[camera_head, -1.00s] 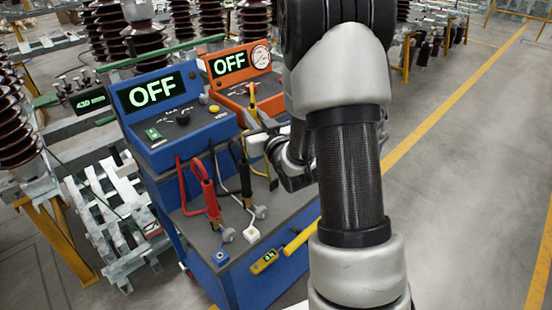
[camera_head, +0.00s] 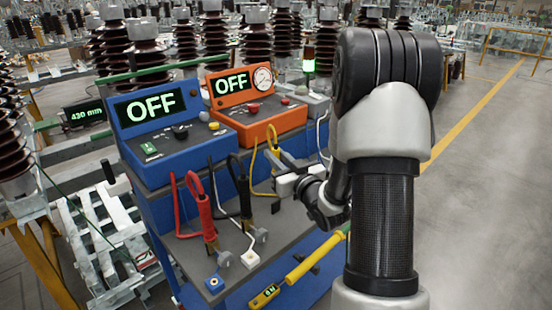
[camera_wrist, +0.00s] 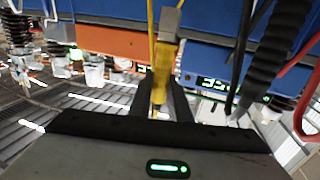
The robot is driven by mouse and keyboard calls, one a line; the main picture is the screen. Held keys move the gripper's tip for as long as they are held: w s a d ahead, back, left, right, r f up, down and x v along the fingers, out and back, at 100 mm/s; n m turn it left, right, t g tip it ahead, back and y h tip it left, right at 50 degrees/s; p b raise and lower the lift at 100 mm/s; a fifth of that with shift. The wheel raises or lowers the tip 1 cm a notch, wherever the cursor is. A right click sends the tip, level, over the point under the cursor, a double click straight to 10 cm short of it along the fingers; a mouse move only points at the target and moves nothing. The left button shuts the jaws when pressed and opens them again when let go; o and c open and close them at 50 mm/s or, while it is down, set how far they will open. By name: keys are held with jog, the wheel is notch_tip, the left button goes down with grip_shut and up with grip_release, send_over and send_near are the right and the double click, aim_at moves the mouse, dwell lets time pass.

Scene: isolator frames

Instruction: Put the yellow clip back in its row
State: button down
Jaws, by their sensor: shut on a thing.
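The yellow clip (camera_head: 273,142) stands upright in front of the orange box in the head view. My gripper (camera_head: 284,168) is at it, partly hidden by my own wrist. In the wrist view the yellow clip (camera_wrist: 162,72) is between the two dark fingers of my gripper (camera_wrist: 160,105), which are shut on it; its grey end points up in the picture. A red clip (camera_head: 206,212) and a black clip (camera_head: 245,195) stand in a row on the grey shelf (camera_head: 190,262), left of my gripper. A yellow cable (camera_head: 251,170) hangs down near the clip.
The blue box (camera_head: 165,120) and orange box (camera_head: 250,105), both showing OFF, stand above the shelf. Open floor (camera_head: 480,200) is at right.

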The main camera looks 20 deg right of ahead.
jog(key=shift+f+b, duration=2.8)
jog(key=shift+f, duration=0.1)
jog(key=shift+b, duration=0.85)
jog(key=shift+f+b, duration=1.5)
jog(key=shift+f, duration=0.25)
jog(key=c, duration=1.6)
grip_release()
jog(key=shift+o, duration=0.2)
jog(key=shift+s, duration=0.1)
